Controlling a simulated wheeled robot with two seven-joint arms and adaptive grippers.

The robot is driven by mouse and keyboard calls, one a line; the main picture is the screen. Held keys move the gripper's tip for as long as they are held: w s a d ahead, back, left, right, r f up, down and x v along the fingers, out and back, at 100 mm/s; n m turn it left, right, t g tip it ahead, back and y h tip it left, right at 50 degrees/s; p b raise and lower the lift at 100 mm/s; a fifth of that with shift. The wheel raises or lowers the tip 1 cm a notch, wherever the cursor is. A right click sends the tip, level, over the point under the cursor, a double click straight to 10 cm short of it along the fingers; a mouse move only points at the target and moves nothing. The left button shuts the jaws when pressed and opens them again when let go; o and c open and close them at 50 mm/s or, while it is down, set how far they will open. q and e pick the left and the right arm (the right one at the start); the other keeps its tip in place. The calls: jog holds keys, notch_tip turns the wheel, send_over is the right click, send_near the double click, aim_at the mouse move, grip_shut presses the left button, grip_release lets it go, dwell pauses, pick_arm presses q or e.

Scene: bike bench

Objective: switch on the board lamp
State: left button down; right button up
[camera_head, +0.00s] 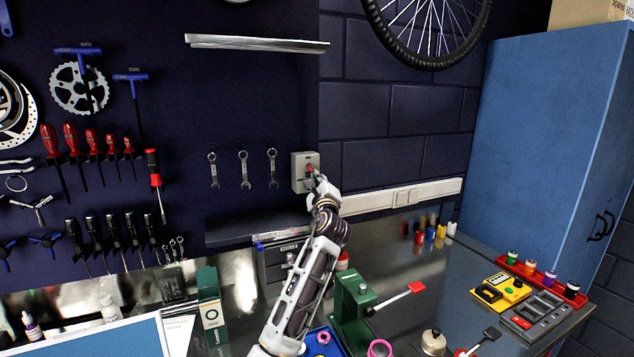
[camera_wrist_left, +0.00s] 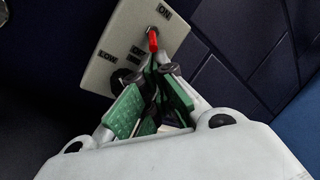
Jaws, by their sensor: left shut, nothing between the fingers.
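The grey switch box (camera_head: 300,160) is fixed to the dark tool board, right of the hanging wrenches. In the left wrist view its face (camera_wrist_left: 128,30) carries the label ON at the upper right and LOW at the lower left. A red-tipped lever (camera_wrist_left: 153,40) sits near the ON label, directly beyond my fingertips. My left gripper (camera_head: 314,178) is shut and empty at the box, and in the wrist view its green-padded fingers (camera_wrist_left: 158,75) meet close to the lever. I cannot tell whether they touch it. My right gripper is not in view.
A green press (camera_head: 352,305) stands on the bench near my left arm. A white wall trunking (camera_head: 400,197) runs right of the box, toward a blue cabinet (camera_head: 550,140).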

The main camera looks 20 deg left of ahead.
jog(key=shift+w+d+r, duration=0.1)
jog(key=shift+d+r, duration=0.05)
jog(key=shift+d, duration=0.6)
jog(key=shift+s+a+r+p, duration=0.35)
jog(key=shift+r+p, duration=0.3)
jog(key=shift+p, duration=0.15)
